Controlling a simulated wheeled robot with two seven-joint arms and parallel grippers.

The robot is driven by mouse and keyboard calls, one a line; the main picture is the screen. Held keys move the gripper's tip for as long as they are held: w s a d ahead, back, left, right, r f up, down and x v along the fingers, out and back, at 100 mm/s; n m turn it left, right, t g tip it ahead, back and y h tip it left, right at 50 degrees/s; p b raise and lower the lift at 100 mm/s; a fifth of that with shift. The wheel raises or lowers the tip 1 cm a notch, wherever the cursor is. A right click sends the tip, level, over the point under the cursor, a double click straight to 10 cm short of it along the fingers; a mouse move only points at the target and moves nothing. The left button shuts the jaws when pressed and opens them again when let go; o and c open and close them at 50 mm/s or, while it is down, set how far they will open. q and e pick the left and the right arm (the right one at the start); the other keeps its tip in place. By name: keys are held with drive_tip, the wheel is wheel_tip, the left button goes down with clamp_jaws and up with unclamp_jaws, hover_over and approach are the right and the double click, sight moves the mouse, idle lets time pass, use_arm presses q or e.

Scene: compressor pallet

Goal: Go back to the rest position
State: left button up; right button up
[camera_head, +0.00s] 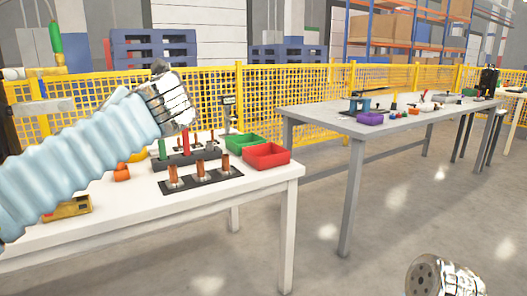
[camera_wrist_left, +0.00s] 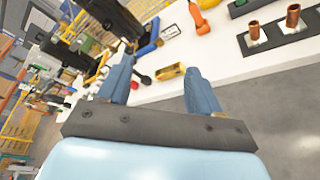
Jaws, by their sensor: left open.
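My left arm reaches in from the left in the head view, over the white table (camera_head: 262,185). Its silver wrist end (camera_head: 172,102) is raised above the table; the fingers cannot be made out there. In the left wrist view my left gripper (camera_wrist_left: 160,88) shows two blue fingers, well apart with nothing between them. A yellow item (camera_wrist_left: 170,72) lies on the table beyond the fingertips, apart from them. A silver, dark-faced part of my right arm shows at the bottom right of the head view; no right fingers show.
The white table holds a black rack with copper cylinders (camera_head: 202,180), a red bin (camera_head: 266,155), a green bin (camera_head: 240,143) and an orange piece (camera_head: 122,172). A grey table (camera_head: 390,122) with small items stands at right. Yellow fencing (camera_head: 300,95) runs behind. Floor between is clear.

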use_arm(q)
drive_tip(key=w+d+f+m+t+h, duration=0.1)
drive_tip(key=w+d+f+m+t, duration=0.1)
drive_tip(key=w+f+m, duration=0.6)
drive_tip(key=w+d+f+m+t+h, duration=0.1)
drive_tip(key=w+d+f+m+t, duration=0.15)
drive_tip(key=w+f, duration=0.55)
drive_tip(key=s+d+f+m+g+h, duration=0.1)
drive_tip(key=d+f+m+h, duration=0.15)
drive_tip(key=f+m, duration=0.7)
drive_tip(key=s+d+f+m+h, duration=0.15)
drive_tip(key=f+h, duration=0.25)
drive_tip(key=f, duration=1.3)
drive_tip(key=s+d+f+m+g+h, duration=0.2)
drive_tip(key=s+f+m+g, duration=0.15)
drive_tip(key=s+f, duration=0.45)
drive_tip(key=s+d+f+m+g+h, duration=0.25)
drive_tip(key=s+f+m, duration=0.2)
drive_tip(key=f, duration=0.85)
drive_tip(key=s+d+f+m+g+h, duration=0.1)
drive_tip(key=s+f+m+g, duration=0.1)
drive_tip(key=s, duration=0.9)
drive_tip(key=s+d+f+m+g+h, duration=0.1)
drive_tip(key=s+d+f+m+g, duration=0.1)
drive_tip(key=s+f+g, duration=0.2)
drive_tip(key=s+f, duration=0.3)
drive_tip(key=s, duration=0.4)
drive_tip(key=shift+s+f+m+g, duration=0.15)
drive_tip(key=shift+f+m+g, duration=0.05)
drive_tip(key=shift+m+g, duration=0.15)
